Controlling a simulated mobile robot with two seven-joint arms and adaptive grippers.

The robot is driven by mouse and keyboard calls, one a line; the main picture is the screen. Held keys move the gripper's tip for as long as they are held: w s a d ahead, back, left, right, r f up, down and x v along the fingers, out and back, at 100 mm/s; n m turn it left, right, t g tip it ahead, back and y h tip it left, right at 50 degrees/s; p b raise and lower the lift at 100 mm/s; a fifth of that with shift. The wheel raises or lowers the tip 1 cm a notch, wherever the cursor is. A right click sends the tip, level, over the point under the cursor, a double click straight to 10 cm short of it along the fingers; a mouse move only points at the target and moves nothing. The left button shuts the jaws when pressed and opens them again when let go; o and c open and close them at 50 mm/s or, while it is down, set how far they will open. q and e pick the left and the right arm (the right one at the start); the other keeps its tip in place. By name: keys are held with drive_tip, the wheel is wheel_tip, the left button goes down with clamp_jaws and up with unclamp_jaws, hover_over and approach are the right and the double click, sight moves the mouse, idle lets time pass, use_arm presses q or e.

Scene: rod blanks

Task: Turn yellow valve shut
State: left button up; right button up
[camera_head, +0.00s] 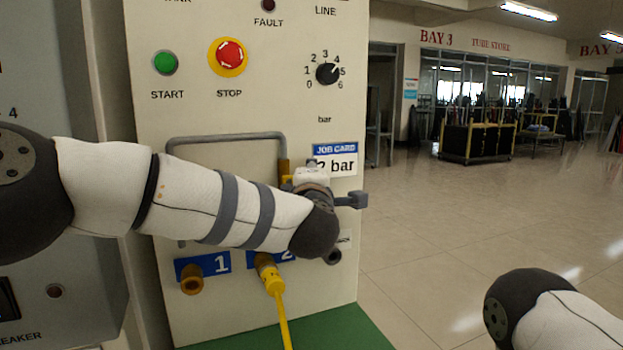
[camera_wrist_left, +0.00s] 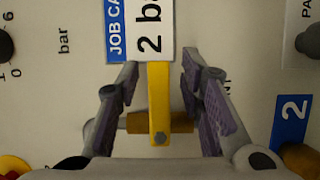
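The yellow valve lever (camera_wrist_left: 158,90) shows in the left wrist view, fixed to a brass fitting (camera_wrist_left: 141,122). It points toward the right side of the panel, its free end by the job card (camera_wrist_left: 150,30). In the head view my left arm hides most of the valve. My left gripper (camera_wrist_left: 161,68) is open, with one finger on each side of the lever and a visible gap to both. In the head view my left wrist is in front of the panel, below the job card (camera_head: 335,149). My right gripper is out of view; only part of my right arm shows.
The panel (camera_head: 150,115) carries a green start button (camera_head: 165,63), a red stop button (camera_head: 229,56), a dial (camera_head: 328,73) and a grey rail (camera_head: 225,138). A yellow hose (camera_head: 284,315) hangs from port 2, below my arm; port 1 (camera_head: 192,280) is empty. Open floor lies right.

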use_arm(q)
drive_tip(key=s+a, duration=0.1)
drive_tip(key=s, duration=1.1)
